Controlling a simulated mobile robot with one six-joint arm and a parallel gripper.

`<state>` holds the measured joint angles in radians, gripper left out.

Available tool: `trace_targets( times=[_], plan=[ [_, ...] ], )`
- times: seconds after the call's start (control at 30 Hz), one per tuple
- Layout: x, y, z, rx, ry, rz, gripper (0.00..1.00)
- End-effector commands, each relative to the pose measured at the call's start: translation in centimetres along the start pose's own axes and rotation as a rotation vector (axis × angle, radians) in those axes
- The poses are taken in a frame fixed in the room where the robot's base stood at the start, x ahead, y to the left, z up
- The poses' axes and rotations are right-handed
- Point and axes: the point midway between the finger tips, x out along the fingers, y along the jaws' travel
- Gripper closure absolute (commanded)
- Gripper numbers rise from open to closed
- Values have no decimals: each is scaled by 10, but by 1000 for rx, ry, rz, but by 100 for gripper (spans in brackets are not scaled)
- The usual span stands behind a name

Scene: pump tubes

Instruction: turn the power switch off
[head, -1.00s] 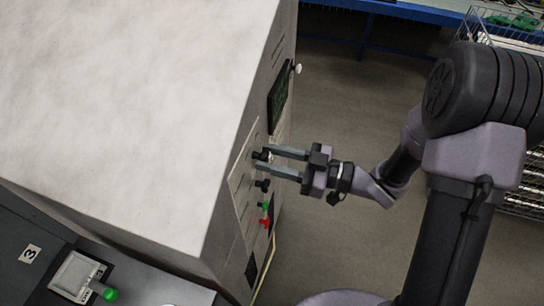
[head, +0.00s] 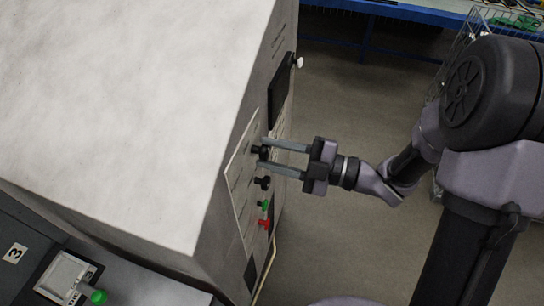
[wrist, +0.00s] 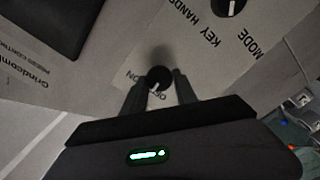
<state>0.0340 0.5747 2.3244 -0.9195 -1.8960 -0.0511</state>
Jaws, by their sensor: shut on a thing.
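The power switch (head: 264,152) is a round black knob on the white control panel of the big cabinet. It also shows in the wrist view (wrist: 158,77), with a pale mark on its lower edge and partly hidden ON/OFF lettering beside it. My gripper (head: 261,151) is shut on this knob, one finger on each side; its fingertips also show in the wrist view (wrist: 157,80). The cabinet's display (head: 281,94) is dark.
A second black knob (head: 263,183), a green button (head: 264,205) and a red button (head: 264,223) sit lower on the same panel. The cabinet (head: 120,90) has a wide pale top. Open floor (head: 350,110) lies to its right.

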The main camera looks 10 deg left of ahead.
Motion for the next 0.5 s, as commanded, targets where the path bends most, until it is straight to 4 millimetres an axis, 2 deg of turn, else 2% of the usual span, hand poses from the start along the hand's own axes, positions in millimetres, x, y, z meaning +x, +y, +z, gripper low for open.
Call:
trace_targets(
  times=[0.5],
  plan=[
    [0,-5,3,-452,0,0,100]
  ],
)
